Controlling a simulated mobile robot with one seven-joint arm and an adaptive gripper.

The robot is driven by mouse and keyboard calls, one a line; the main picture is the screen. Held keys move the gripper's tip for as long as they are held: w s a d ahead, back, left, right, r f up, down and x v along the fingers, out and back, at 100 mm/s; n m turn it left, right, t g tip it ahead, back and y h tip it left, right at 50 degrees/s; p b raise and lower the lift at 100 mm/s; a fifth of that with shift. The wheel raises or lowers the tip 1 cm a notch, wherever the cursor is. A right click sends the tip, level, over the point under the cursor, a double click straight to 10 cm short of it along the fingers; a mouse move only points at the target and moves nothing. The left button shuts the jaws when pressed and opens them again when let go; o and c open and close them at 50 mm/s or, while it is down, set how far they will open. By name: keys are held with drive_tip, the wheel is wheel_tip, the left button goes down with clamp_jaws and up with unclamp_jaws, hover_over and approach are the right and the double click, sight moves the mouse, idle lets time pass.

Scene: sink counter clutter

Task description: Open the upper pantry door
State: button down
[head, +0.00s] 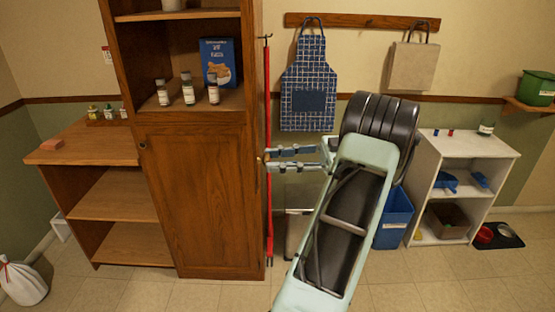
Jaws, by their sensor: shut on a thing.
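The tall brown wooden pantry (215,127) stands left of centre. Its upper part shows open shelves, with no door panel across them. The lower door (200,205) is closed, with a small round knob (143,147) at its upper left. My gripper (268,160) reaches in from the right, its fingers pointing left at the pantry's right edge. The fingers are close together on a small thing at their tips, which is mostly hidden. I cannot make out the upper door's panel; it may be edge-on along the pantry's right side.
Several bottles (188,94) and a blue box (218,62) stand on the pantry shelf. A red pole (268,215) stands upright beside the pantry. An apron (308,85) and a bag (410,66) hang behind my arm. A white shelf unit (468,143) stands at right.

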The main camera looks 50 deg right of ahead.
drive_tip(key=c, duration=1.6)
unclamp_jaws()
drive_tip(key=v, duration=1.2)
